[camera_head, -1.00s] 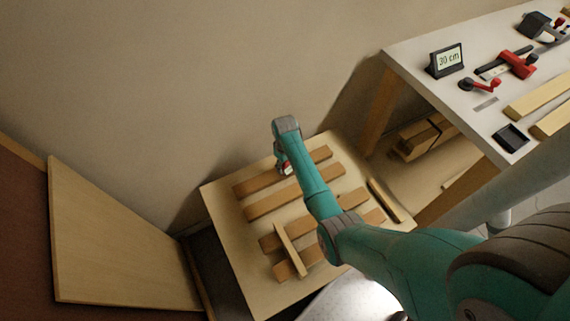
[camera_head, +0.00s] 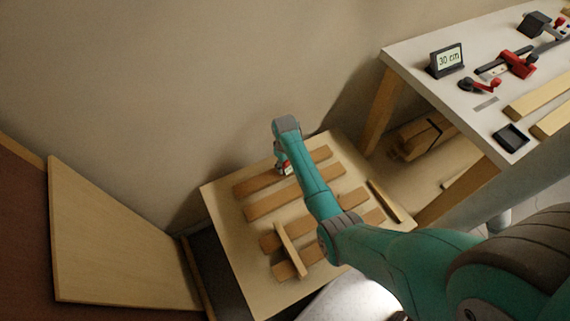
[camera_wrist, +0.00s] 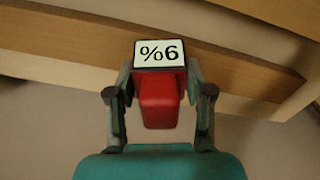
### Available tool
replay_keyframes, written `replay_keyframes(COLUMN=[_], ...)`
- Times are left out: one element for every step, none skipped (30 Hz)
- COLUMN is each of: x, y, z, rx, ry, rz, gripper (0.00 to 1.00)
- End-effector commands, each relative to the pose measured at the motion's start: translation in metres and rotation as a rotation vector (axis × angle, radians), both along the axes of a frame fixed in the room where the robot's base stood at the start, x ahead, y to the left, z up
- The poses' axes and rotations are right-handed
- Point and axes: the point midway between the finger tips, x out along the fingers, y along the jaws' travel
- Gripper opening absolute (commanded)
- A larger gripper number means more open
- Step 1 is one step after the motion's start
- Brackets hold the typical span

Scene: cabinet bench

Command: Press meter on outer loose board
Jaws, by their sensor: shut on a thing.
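My gripper (camera_wrist: 160,105) is shut on a red meter (camera_wrist: 159,103) with a white display. The display shows "9%" upside down in the wrist view. In the head view the meter (camera_head: 285,168) is small, beside my arm's end, over the far board. The outer far board (camera_head: 254,184) lies on the pale panel (camera_head: 222,203), with another board (camera_head: 268,205) parallel to it. In the wrist view a brown board (camera_wrist: 60,46) runs behind the meter's display. Whether the meter's tip touches it is hidden.
Nearer boards lie under a cross strip (camera_head: 291,250); a loose strip (camera_head: 384,200) lies at the panel's right edge. A workbench (camera_head: 420,60) at right carries a "30 cm" display (camera_head: 446,60), red clamps (camera_head: 518,64) and a black tray (camera_head: 511,137). A leaning panel (camera_head: 110,240) stands at left.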

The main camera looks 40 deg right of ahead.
Motion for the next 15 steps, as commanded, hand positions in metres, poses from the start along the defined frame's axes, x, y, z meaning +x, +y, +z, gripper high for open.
replay_keyframes(x=[0.001, 0.001, 0.001, 0.001, 0.001, 0.001, 0.001, 0.001, 0.001, 0.001, 0.001, 0.001, 0.002, 0.002, 0.001], y=[0.0, 0.0, -0.001, -0.001, -0.001, -0.001, -0.001, -0.001, -0.001, -0.001, -0.001, -0.001, -0.001, -0.001, -0.001], z=[0.004, 0.006, 0.009, 0.012, 0.014, 0.016, 0.018, 0.021, 0.024, 0.026, 0.028, 0.03, 0.032, 0.035, 0.037], rx=[-0.001, -0.001, -0.002, -0.002, -0.001, -0.001, -0.001, -0.002, -0.002, -0.002, -0.001, -0.002, -0.002, -0.002, -0.002], ry=[-0.003, -0.003, -0.004, -0.004, -0.003, -0.003, -0.003, -0.004, -0.004, -0.004, -0.003, -0.003, -0.004, -0.004, -0.004], rz=[0.0, 0.0, 0.0, 0.0, 0.0, 0.0, 0.0, 0.0, 0.0, 0.0, 0.0, 0.0, 0.0, 0.0, 0.0], gripper=[0.1, 0.1, 0.1, 0.1, 0.1, 0.1, 0.1, 0.1, 0.1, 0.1, 0.1, 0.1, 0.1, 0.1, 0.1])
